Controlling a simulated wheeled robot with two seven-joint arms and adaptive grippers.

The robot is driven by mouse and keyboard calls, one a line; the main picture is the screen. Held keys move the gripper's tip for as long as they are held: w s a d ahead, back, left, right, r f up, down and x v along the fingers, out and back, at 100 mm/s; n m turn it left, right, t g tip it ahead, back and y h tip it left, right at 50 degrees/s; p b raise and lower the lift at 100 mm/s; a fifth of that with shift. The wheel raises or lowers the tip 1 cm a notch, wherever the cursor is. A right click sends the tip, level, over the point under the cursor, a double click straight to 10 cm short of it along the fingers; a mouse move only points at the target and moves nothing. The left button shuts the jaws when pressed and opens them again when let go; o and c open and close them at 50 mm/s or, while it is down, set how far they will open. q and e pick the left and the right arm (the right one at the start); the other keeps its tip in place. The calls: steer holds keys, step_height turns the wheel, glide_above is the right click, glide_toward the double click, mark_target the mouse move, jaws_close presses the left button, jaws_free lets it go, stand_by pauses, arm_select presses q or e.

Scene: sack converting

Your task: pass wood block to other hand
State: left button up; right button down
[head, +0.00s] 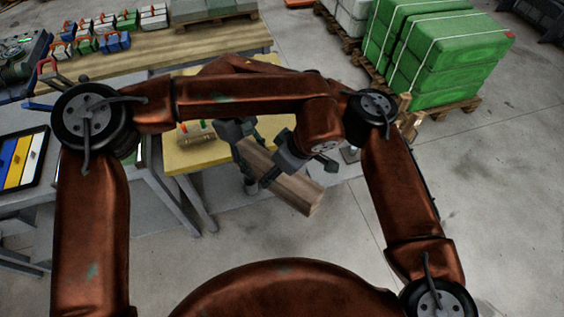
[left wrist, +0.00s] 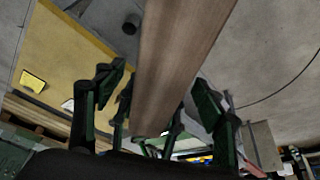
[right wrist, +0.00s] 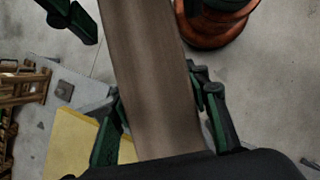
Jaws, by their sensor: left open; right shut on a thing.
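The wood block (head: 300,192) is a long brown beam, held tilted in the air beside the yellow table. My right gripper (head: 247,152) is shut on its far part; in the right wrist view the block (right wrist: 155,75) runs up between the fingers. My left gripper (head: 297,170) is open around the block's nearer part, with fingers on both sides of the block (left wrist: 178,50) in the left wrist view. I cannot tell whether its fingers touch the wood. The block's far end is partly hidden behind my grippers.
The yellow table (head: 198,155) stands close behind the block. A wooden bench (head: 180,48) with small colored cases is at the back left. Green sacks (head: 440,50) on a pallet stand at the back right. The floor at right (head: 500,190) is clear.

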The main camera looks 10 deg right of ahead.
arm_select(q)
steer(key=shift+a+f, duration=0.1)
steer(key=shift+f, duration=0.15)
arm_select(e)
steer(key=shift+r, duration=0.1)
arm_select(q)
steer(key=shift+c, duration=0.4)
steer(key=shift+w, duration=0.1)
jaws_close()
arm_select(e)
steer(key=c, duration=1)
jaws_free()
